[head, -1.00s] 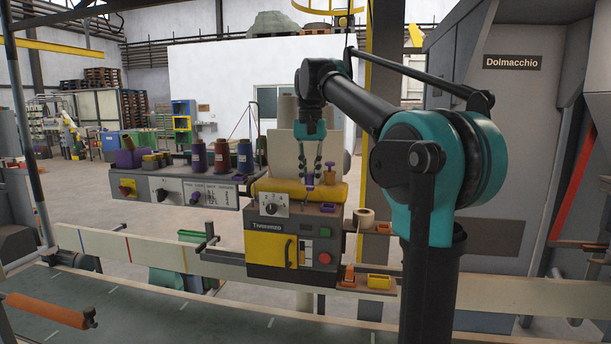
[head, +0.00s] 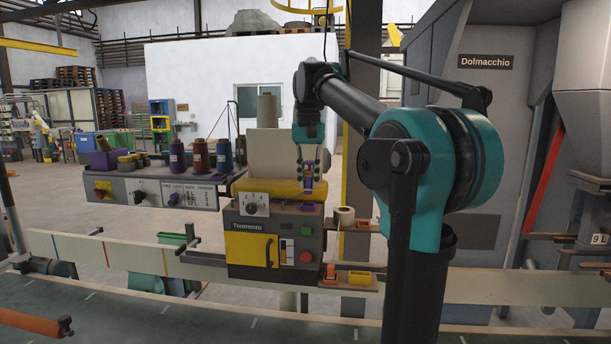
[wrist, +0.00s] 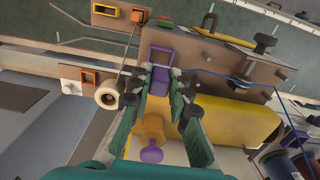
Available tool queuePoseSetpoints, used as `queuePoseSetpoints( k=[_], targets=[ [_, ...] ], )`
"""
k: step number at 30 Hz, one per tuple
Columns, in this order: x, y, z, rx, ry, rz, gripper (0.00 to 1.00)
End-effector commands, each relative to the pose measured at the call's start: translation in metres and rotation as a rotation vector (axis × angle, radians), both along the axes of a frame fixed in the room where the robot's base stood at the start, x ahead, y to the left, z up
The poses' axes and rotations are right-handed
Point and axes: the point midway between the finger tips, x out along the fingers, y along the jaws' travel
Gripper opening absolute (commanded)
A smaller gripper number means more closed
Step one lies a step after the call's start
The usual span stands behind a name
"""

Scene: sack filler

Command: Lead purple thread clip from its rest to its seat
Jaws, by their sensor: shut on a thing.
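The purple thread clip (wrist: 161,78) is between the fingertips of my gripper (wrist: 164,88) in the wrist view, with a purple loop (wrist: 162,50) just beyond it. My gripper is shut on the clip. A blue thread (wrist: 215,76) runs from the right towards the clip. Contact between clip and machine cannot be told; the fingers partly hide the clip.
An orange post with a purple knob (wrist: 151,154) stands between the fingers, close to them. A cream spool (wrist: 108,96) sits left of the gripper. Thread cones (head: 223,154) stand on the control panel (head: 150,192) at left. A conveyor (head: 170,315) runs in front.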

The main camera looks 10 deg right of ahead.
Motion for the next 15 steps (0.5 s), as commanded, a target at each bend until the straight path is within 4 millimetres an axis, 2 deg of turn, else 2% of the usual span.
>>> queuePoseSetpoints(
  k=[15],
  targets=[
    [0.0, 0.0, -0.032, 0.0, 0.0, 0.0, 0.0]
  ],
)
